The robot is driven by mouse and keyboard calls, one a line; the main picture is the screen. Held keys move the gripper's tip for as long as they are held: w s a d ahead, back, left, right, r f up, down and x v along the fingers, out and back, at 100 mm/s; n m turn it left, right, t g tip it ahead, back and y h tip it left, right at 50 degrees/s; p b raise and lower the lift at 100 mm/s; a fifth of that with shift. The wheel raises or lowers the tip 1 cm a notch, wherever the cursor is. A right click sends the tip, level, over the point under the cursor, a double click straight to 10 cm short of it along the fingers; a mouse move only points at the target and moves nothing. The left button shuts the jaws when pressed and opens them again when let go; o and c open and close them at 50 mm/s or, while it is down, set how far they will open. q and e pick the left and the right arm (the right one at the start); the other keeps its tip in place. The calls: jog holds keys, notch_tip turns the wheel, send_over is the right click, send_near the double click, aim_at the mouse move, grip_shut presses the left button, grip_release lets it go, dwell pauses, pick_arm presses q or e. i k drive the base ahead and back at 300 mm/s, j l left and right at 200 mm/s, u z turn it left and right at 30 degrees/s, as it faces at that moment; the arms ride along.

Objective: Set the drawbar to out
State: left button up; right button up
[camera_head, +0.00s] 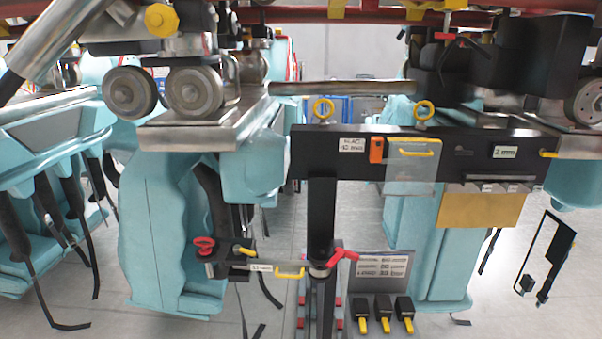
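A grey metal bar (342,88) runs level between the left and right coaster cars, above a black stand; it looks like a drawbar, but no label confirms this. Lower on the stand's post, a second pale bar (250,268) carries a small label and a yellow handle (290,273). A red knob (204,246) sits at its left end and a red lever (343,256) at the post. I cannot tell from the picture which bar is the drawbar or which setting it has. Neither of my grippers shows in the head view.
The black crossbeam (470,145) holds an orange block (376,150), a clear panel (411,172) and a tan board (480,209). Three black yellow-tipped pieces (382,311) stand low. Teal cars (160,235) hang on both sides. Grey floor (80,312) shows below.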

aim_at(257, 265)
jog(key=i+j+u, duration=0.2)
jog(key=i+j, duration=0.25)
jog(key=i+j+u, duration=0.2)
jog(key=i+j, duration=0.2)
jog(key=i, duration=0.15)
